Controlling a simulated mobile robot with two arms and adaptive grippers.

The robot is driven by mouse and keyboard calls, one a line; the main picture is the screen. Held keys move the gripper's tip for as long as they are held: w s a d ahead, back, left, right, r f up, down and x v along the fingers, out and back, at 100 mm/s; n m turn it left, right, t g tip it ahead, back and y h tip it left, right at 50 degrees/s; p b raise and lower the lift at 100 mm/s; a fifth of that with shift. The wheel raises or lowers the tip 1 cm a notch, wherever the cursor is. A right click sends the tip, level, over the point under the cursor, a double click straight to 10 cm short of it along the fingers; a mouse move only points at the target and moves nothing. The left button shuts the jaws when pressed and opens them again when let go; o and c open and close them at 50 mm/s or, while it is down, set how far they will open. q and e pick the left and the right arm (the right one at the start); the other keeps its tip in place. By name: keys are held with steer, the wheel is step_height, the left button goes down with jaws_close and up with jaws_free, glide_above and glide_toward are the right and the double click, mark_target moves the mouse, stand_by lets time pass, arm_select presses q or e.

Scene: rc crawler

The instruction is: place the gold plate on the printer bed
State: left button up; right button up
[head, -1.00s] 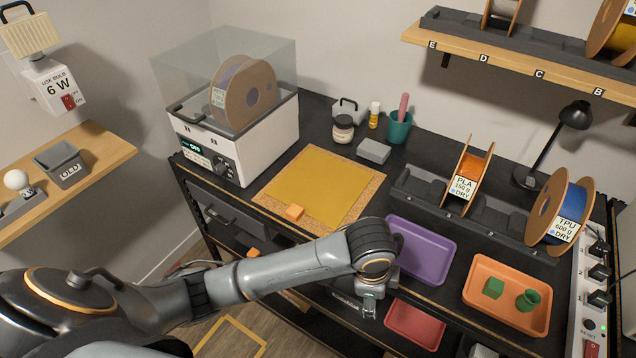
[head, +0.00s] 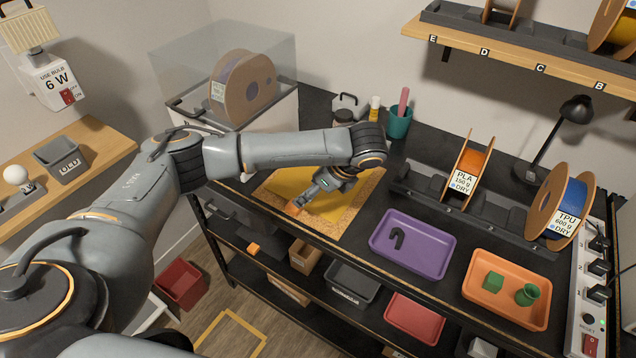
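The gold plate (head: 283,182) lies flat on a cork mat (head: 366,190) on the black workbench. My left arm crosses over it and hides its back part. My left gripper (head: 302,202) points down at the plate's front left corner, next to a small orange block (head: 291,213) at that edge. The fingers are small and partly hidden, so I cannot tell whether they are open or shut, or whether they touch the block or plate. My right gripper is not in view. I cannot make out a printer bed in this view.
A white dryer box (head: 275,120) with a clear lid and a spool stands behind the plate. A purple tray (head: 440,268) with a black hook and an orange tray (head: 478,291) with green parts sit to the right. Spools (head: 560,205) stand in a rack behind them.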

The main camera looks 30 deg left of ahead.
arm_select(q)
steer(key=x, duration=0.3)
steer(key=shift+a+f+p, duration=0.1)
steer(key=shift+p, duration=0.25)
steer(key=shift+a+f+p, duration=0.3)
steer(key=shift+f+p, duration=0.15)
steer(key=p+x, duration=0.1)
steer(key=x, duration=0.2)
steer(key=shift+f, duration=0.4)
steer(key=shift+a+f, duration=0.15)
steer(key=shift+f, duration=0.1)
steer(key=shift+c, duration=0.9)
jaws_close()
